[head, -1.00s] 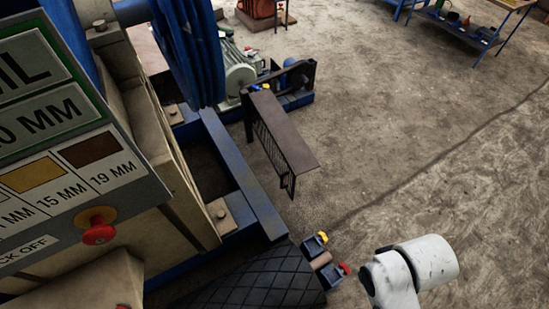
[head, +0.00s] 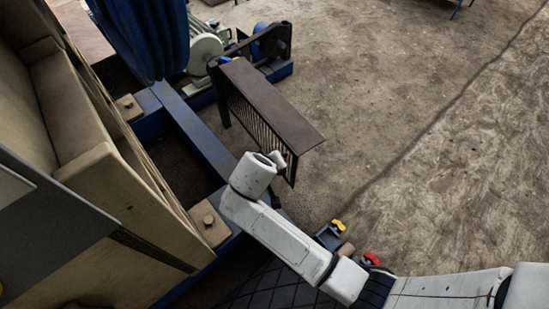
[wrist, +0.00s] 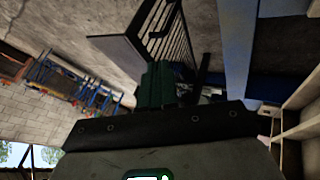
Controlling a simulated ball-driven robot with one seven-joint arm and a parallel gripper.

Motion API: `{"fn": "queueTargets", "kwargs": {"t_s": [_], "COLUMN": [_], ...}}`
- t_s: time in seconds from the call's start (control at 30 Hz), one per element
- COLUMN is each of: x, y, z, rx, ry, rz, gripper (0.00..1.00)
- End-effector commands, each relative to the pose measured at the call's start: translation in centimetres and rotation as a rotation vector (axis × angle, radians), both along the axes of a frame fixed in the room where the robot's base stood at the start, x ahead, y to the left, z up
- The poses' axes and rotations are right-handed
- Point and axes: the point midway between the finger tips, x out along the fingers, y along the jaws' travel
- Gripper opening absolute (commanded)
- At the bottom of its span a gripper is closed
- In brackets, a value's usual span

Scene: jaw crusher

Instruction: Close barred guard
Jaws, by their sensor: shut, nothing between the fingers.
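The barred guard (head: 270,105) is a brown panel with a row of dark vertical bars on its left side. It stands out over the floor at an angle from the blue frame, with its far end near the motor and belt drive. In the wrist view the guard (wrist: 128,50) is ahead, its panel at the upper left and bars to the right. My gripper (wrist: 158,75) shows there as dark green fingers, shut and empty, in front of the guard's lower part. I cannot tell whether they touch it. In the head view my arm's white wrist overlaps the guard's near end and hides the fingers.
The blue machine frame (head: 190,130) and beige crusher body (head: 100,180) stand at the left. A blue flywheel (head: 145,35) and grey motor (head: 205,52) are behind. Small yellow (head: 338,226) and red (head: 371,258) parts sit near my arm. Concrete floor at right is clear.

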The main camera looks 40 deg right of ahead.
Motion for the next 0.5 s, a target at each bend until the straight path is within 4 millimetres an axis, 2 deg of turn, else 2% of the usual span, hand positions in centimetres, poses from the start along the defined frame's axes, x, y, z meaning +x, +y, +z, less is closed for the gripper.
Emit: {"fn": "queueTargets", "kwargs": {"t_s": [0.17,0.5], "x": [0.6,2.7], "y": [-1.0,-4.4], "z": [-1.7,-7.1], "rx": [-0.001,0.001], "ry": [0.001,0.002], "rz": [-0.002,-0.003], "gripper": [0.00,0.00]}}
